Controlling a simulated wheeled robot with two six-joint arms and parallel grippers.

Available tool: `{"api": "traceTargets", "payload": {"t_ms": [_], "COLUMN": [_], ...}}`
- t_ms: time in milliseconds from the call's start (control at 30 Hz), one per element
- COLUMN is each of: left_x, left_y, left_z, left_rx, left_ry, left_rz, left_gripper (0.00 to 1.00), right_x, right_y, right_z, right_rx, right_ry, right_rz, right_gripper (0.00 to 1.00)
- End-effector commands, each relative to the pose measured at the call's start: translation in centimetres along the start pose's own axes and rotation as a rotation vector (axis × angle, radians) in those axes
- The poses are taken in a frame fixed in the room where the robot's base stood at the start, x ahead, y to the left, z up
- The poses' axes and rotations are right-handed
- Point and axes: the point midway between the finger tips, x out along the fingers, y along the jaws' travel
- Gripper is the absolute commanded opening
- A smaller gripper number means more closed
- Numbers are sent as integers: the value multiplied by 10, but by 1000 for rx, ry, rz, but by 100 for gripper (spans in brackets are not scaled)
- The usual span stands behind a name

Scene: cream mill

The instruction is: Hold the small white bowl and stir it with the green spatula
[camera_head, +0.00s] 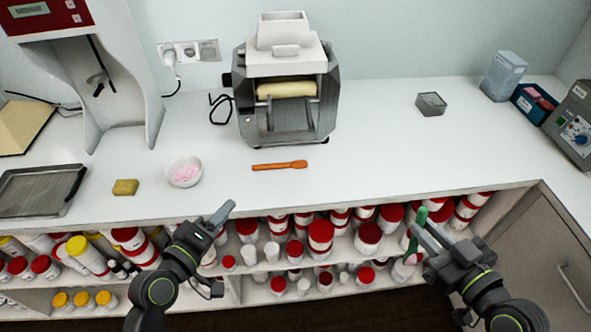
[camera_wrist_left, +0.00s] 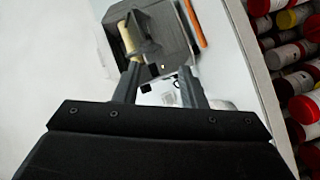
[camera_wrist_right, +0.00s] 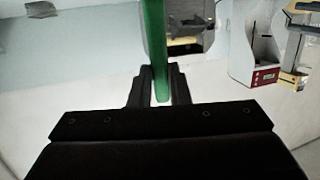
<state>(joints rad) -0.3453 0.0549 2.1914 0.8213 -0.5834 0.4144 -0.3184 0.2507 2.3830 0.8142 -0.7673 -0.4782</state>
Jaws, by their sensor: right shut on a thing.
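The small white bowl (camera_head: 184,172) stands upright on the counter, left of centre, with pink stuff inside. My left gripper (camera_head: 222,212) is in front of the counter edge, to the right of the bowl and nearer to me, apart from it. In the left wrist view its two fingers (camera_wrist_left: 160,86) are spread with nothing between them. My right gripper (camera_head: 418,232) is shut on the green spatula (camera_head: 414,243), in front of the counter's right part. In the right wrist view the green spatula (camera_wrist_right: 156,40) stands between the two fingers (camera_wrist_right: 158,85).
An orange spatula (camera_head: 280,165) lies on the counter (camera_head: 360,150) in front of the grey mill (camera_head: 287,85). A yellow sponge (camera_head: 125,187) and a metal tray (camera_head: 40,190) lie left of the bowl. Shelves with many jars (camera_head: 320,236) are below. The counter's right middle is mostly clear.

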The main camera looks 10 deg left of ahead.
Motion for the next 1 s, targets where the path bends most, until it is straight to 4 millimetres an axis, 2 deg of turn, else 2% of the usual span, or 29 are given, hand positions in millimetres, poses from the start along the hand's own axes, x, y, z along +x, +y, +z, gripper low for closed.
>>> {"api": "traceTargets", "payload": {"t_ms": [33,100,200,300,433,567,733,867,1000], "left_x": [6,11,16,18,18,19,22,27,33], "left_y": [14,30,45,51,47,30,-6,-41,-74], "left_z": [-11,-28,-53,-78,-109,-135,-154,-157,-148], "left_rx": [-90,-224,-419,-619,-884,-1151,-1499,-1755,-1982], "left_ry": [50,118,213,306,430,559,741,892,1052], "left_rz": [70,161,279,384,500,593,675,706,705], "left_gripper": [37,37,37,37,37,37,37,37,37], "right_x": [0,0,0,0,0,0,0,0,0], "right_y": [0,0,0,0,0,0,0,0,0], "right_z": [0,0,0,0,0,0,0,0,0], "right_rx": [1,1,1,1,1,1,1,1,1], "right_ry": [0,0,0,0,0,0,0,0,1], "right_rz": [0,0,0,0,0,0,0,0,0], "right_gripper": [0,0,0,0,0,0,0,0,0]}}
